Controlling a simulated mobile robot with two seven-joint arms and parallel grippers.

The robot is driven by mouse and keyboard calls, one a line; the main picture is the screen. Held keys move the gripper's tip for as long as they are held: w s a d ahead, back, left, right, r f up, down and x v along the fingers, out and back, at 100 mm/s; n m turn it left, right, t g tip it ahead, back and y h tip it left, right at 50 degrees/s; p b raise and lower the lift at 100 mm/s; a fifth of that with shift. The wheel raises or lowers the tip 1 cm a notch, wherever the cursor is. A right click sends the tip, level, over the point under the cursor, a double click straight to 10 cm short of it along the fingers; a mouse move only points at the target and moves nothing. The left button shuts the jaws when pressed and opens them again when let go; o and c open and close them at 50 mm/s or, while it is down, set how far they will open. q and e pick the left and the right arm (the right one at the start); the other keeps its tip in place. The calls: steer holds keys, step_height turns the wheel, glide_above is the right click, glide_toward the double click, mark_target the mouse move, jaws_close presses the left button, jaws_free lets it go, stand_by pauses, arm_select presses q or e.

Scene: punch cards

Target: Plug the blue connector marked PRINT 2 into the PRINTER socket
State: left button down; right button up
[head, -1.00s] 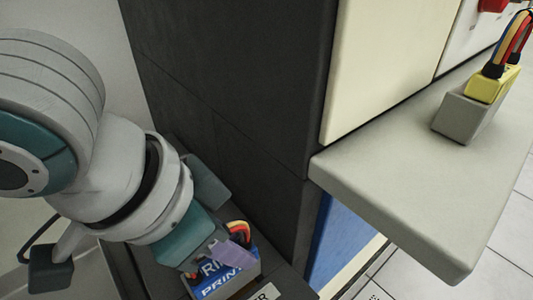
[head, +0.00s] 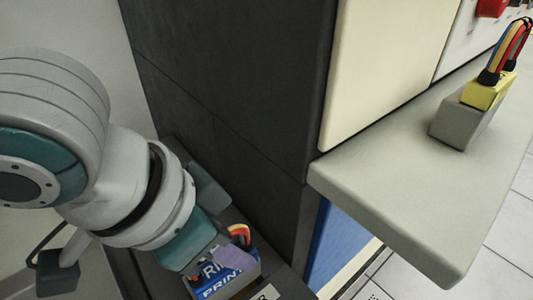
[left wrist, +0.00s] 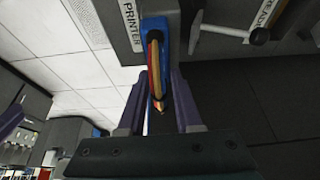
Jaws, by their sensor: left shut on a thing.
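The blue connector (head: 222,288) with white PRINT lettering is at the bottom of the head view, with red, yellow and black wires on top. My left gripper (head: 230,257) is shut on it, one purple finger across its lettered side. In the left wrist view my left gripper (left wrist: 158,88) has its fingers on both sides of the blue connector (left wrist: 153,22). The connector is at the grey PRINTER socket, beside the white PRINTER label (left wrist: 131,24). I cannot tell how deep it sits; the contact is hidden. My right gripper is not in view.
A dark cabinet wall (head: 225,80) stands close beside my left arm. A grey shelf (head: 400,200) juts out at right, bearing a yellow connector (head: 487,92) in a grey block (head: 460,122). A grey knobbed lever (left wrist: 235,33) is near the socket in the wrist view.

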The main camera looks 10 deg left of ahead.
arm_select(q)
steer(key=shift+p, duration=0.5)
stand_by(0.9)
steer(key=shift+f+b, duration=0.35)
steer(key=shift+f, duration=0.5)
stand_by(0.4)
steer(key=shift+f, duration=0.6)
stand_by(0.5)
steer(key=shift+f, duration=0.25)
stand_by(0.5)
steer(key=shift+f, duration=0.6)
stand_by(0.3)
steer(key=c, duration=0.5)
jaws_free()
